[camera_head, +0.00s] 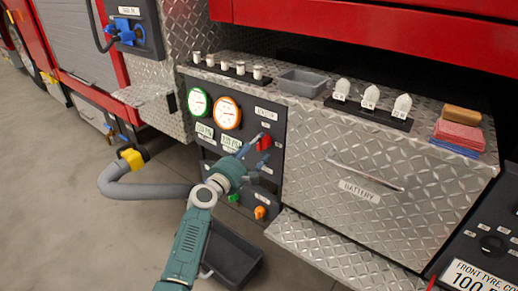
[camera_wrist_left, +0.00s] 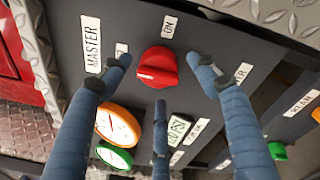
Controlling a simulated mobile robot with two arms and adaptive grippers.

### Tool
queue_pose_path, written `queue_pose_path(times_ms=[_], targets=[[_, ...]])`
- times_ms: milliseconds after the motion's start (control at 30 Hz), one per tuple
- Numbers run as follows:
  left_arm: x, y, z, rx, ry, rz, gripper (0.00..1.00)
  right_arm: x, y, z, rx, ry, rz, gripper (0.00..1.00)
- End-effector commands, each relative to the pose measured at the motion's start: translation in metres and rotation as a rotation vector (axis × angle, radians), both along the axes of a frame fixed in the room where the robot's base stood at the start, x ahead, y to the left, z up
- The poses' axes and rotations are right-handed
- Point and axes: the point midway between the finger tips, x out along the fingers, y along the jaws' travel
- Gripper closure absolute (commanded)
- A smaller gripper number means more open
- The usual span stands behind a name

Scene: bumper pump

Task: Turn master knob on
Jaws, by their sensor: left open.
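The red master knob (camera_head: 264,143) is on the dark control panel (camera_head: 277,125), beside the MASTER label. In the left wrist view the red knob (camera_wrist_left: 158,66) sits between my spread fingertips, with the ON label (camera_wrist_left: 169,27) near it. My left gripper (camera_head: 256,152) is open in front of the panel. Two of its fingers flank the knob with visible gaps, and the third is on the gauge side of it. None is seen closed on the knob. My right gripper is in neither view.
Green and orange gauges (camera_head: 227,112) are left of the knob. A green knob (camera_head: 234,198) and an orange knob (camera_head: 260,212) sit lower. The battery drawer handle (camera_head: 366,175) is to the right. A black bin (camera_head: 232,257) and grey hose (camera_head: 150,190) are below.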

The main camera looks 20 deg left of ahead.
Motion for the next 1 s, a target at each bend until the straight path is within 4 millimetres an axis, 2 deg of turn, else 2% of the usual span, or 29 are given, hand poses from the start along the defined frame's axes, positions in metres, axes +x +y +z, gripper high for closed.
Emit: queue_pose_path(times_ms=[100, 200, 500, 700, 733, 1000], targets=[[0.014, -0.003, -0.002, 0.001, 0.000, 0.000, 0.40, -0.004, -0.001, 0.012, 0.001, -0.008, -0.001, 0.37], [0.019, -0.005, -0.001, 0.002, 0.000, 0.000, 0.40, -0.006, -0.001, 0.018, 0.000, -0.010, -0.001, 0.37], [0.021, -0.005, -0.001, 0.002, 0.001, 0.000, 0.40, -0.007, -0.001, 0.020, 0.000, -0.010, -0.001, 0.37], [0.020, -0.005, -0.001, 0.002, 0.002, 0.001, 0.80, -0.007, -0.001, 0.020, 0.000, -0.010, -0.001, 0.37], [0.020, -0.005, -0.001, 0.002, 0.002, 0.001, 0.83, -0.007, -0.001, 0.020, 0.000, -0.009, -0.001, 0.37], [0.020, -0.004, -0.004, 0.015, -0.001, 0.001, 0.84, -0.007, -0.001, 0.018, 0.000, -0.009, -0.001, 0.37]])
